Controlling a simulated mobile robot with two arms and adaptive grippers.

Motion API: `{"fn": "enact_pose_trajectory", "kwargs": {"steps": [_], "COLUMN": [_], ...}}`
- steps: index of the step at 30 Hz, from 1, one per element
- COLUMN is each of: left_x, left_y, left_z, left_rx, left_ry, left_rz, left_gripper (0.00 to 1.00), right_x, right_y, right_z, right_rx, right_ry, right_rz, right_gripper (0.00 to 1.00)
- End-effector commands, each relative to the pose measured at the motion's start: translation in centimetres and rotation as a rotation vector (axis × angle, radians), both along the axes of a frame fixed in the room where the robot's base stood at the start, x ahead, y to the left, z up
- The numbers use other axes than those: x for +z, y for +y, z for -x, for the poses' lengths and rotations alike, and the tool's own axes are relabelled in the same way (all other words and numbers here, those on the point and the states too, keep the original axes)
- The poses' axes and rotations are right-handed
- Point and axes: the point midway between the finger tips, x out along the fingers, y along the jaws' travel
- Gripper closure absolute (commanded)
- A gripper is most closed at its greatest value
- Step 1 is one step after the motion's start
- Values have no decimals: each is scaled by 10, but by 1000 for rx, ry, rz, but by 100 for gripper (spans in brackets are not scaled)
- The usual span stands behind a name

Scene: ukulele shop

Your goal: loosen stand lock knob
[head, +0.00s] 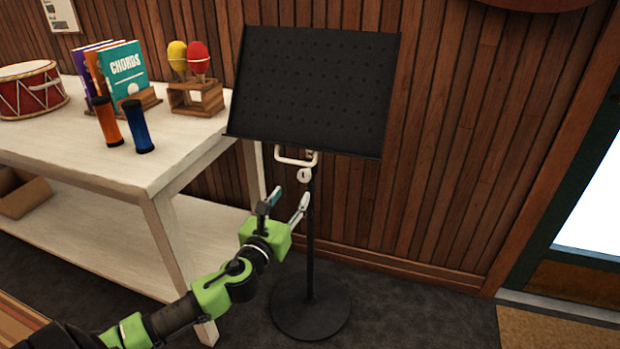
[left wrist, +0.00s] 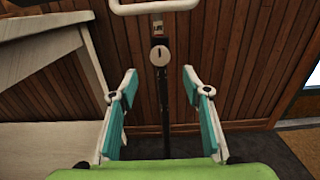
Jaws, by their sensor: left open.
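A black music stand (head: 315,90) stands upright beside the table, its desk tilted on a thin pole. A small round white knob with a dark slot (head: 304,175) sits on the pole below the desk. In the left wrist view the knob (left wrist: 160,54) shows face-on, near the middle and above the gap between the fingers. My left gripper (head: 290,197) is open and empty, just below the knob in the head view. Its fingertips (left wrist: 160,85) are spread on either side of the pole and touch nothing I can see. My right gripper is not in view.
A white handle (head: 295,162) sits just above the knob. A pale table (head: 160,165) at left bears a drum (head: 32,92), books (head: 122,72), maracas (head: 198,60) and two shakers (head: 138,127). The stand's round base (head: 311,315) rests on dark carpet.

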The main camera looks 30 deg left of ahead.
Motion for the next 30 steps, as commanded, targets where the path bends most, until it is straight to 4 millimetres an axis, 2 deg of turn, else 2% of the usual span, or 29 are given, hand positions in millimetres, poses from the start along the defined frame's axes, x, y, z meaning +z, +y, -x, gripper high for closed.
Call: {"fn": "enact_pose_trajectory", "kwargs": {"steps": [9, 15, 21, 30], "left_x": [0, -1, -1, -1], "left_y": [14, 21, 25, 25], "left_z": [-57, -87, -103, -107], "left_rx": [1, 1, -1, -1], "left_ry": [-3, -2, 0, 1], "left_rz": [3, 3, 3, 2], "left_gripper": [56, 56, 56, 56], "right_x": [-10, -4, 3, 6], "right_y": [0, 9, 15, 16], "right_z": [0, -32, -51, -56], "right_rx": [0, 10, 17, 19], "right_ry": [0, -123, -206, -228], "right_rz": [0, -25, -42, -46], "right_gripper": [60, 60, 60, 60]}}
